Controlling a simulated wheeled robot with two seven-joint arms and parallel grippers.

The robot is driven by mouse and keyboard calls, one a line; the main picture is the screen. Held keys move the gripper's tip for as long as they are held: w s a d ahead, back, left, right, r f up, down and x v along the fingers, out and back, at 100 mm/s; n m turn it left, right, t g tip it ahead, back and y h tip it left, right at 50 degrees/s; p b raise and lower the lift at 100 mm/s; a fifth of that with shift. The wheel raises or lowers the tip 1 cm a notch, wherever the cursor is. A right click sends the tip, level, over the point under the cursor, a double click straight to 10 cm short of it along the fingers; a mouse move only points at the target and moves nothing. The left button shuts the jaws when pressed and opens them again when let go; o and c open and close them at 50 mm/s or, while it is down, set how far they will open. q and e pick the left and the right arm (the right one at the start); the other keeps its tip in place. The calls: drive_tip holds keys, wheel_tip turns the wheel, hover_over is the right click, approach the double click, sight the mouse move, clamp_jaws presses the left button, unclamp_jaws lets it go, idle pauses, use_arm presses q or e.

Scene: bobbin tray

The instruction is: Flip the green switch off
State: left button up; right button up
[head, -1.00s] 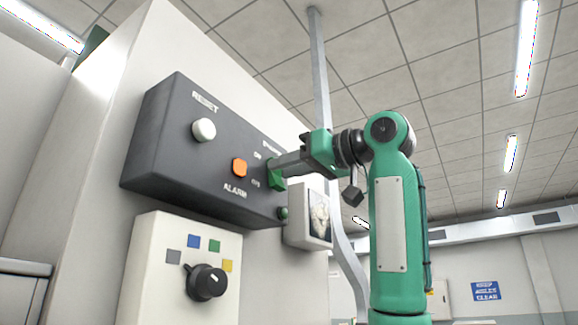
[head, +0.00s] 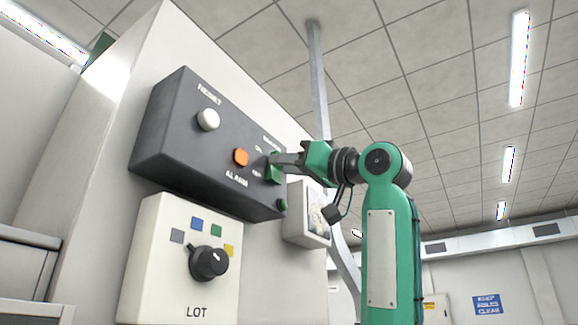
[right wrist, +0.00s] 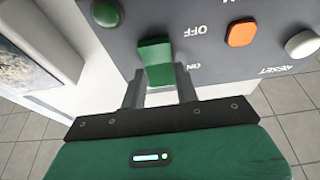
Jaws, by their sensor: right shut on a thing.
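The green switch (head: 274,171) sits at the right end of the dark control box (head: 170,135), beside its ON and OFF labels. My right gripper (head: 273,160) reaches it from the right and is shut on it. In the right wrist view the switch (right wrist: 155,62) stands between the two fingers (right wrist: 158,88), with the labels upside down beside it. Which way the switch is set is hard to tell. My left gripper is not in view.
An orange alarm button (head: 241,157) and a white reset button (head: 208,120) are on the same box. A small green knob (head: 282,204) is near its lower right corner. Below is a white panel (head: 150,270) with a black dial (head: 208,262).

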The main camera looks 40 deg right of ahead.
drive_tip(key=o, duration=1)
drive_tip(key=b+v, duration=0.5)
drive_tip(key=v, duration=0.8)
drive_tip(key=shift+s+d+f, duration=0.15)
drive_tip(key=shift+s, duration=0.2)
